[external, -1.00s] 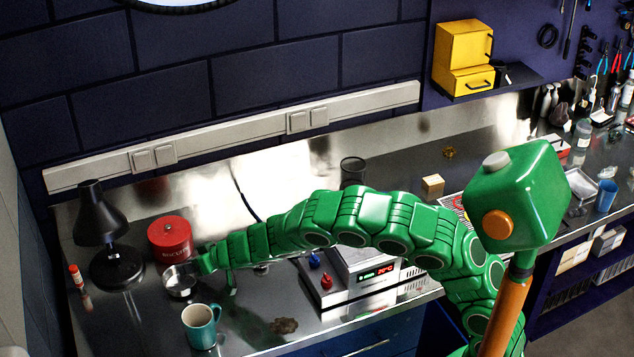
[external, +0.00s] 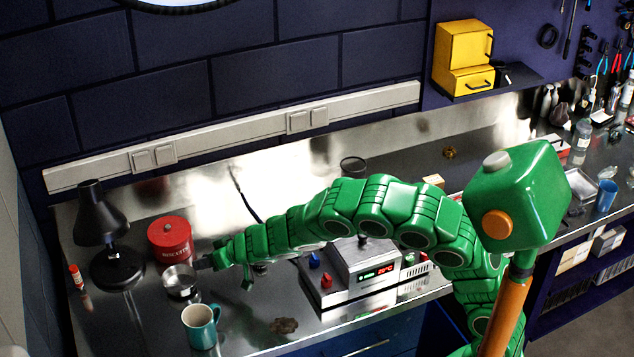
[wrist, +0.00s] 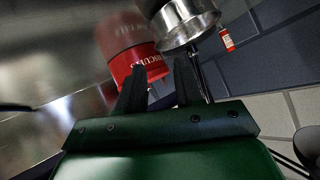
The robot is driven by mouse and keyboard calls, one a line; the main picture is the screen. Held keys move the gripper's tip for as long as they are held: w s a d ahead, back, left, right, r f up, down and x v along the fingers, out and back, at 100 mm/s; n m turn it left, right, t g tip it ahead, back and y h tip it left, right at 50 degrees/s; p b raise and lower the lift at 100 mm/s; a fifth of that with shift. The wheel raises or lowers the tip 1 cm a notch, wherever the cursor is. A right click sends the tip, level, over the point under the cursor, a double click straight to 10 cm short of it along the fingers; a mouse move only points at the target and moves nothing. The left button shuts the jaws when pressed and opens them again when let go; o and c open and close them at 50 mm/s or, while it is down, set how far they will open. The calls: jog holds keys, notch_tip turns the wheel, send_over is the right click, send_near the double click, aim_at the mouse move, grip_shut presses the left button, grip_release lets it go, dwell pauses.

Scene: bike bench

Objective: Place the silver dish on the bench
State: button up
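The silver dish (external: 180,283) is a small round metal bowl. It appears to rest upright on the metal bench (external: 255,335), in front of the red biscuit tin and behind the teal mug. My gripper (external: 203,263) is just to the right of the dish. In the wrist view the two dark fingers (wrist: 160,75) stand apart with nothing seen between them. The dish (wrist: 188,25) shows beyond the fingertips there, and its top is cut off by the frame edge. I see no clear contact between fingers and dish.
The red biscuit tin (external: 170,240) stands close behind the dish. The teal mug (external: 201,327) is in front of it, and a black lamp (external: 115,265) is to its left. A device with a lit display (external: 365,275) stands right, under my arm.

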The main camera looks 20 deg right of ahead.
jog(key=shift+v, duration=2.9)
jog(key=shift+o, duration=0.3)
